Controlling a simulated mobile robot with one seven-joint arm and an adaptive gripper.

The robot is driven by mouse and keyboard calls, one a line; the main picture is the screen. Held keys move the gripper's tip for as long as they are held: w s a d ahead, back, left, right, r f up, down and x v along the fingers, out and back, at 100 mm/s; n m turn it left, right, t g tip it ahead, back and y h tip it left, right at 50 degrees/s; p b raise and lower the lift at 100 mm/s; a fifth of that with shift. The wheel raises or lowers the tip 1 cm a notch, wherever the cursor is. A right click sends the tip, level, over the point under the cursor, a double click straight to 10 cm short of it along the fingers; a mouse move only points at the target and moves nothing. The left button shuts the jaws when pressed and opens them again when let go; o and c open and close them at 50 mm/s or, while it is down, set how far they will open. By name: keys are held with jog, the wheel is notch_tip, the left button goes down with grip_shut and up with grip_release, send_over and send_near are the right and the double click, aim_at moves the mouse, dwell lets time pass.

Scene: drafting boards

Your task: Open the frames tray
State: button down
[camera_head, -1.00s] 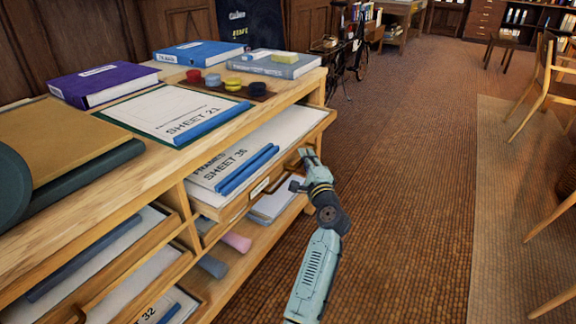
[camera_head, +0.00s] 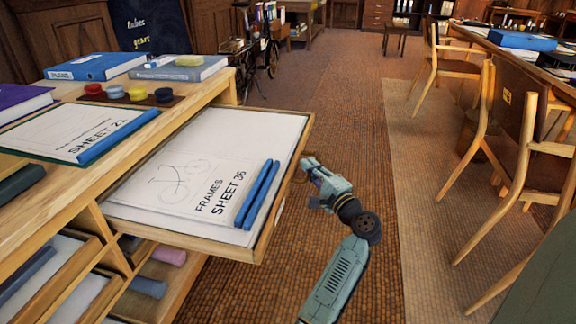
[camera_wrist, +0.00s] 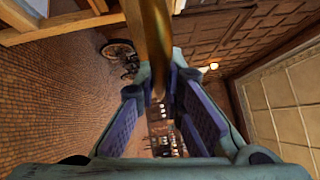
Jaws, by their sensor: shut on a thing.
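The frames tray (camera_head: 150,213) is a shallow wooden drawer pulled well out from the cabinet in the head view. It carries a paper (camera_head: 172,170) with a bicycle drawing marked "FRAMES SHEET 36" and two blue bars (camera_head: 257,195) along its front. My gripper (camera_head: 305,170) is at the tray's front edge, on its right side, and is shut on the tray's handle. In the wrist view, a brass-coloured bar (camera_wrist: 152,45) passes between the fingers (camera_wrist: 165,112). The grip itself is small and partly hidden in the head view.
The cabinet top (camera_head: 195,95) holds books, a sheet marked 21 and several coloured pots. Lower trays and rolls (camera_head: 168,257) lie below. Chairs (camera_head: 515,170) stand at the right. The brick-patterned floor (camera_head: 350,130) beside my arm is clear.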

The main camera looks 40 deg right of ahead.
jog(key=shift+s+d, duration=1.15)
jog(key=shift+s, duration=0.25)
jog(key=c, duration=1.7)
grip_release()
jog(key=s, duration=0.5)
jog(key=s+a+f, duration=0.1)
jog(key=s, duration=0.1)
jog(key=shift+s, duration=0.15)
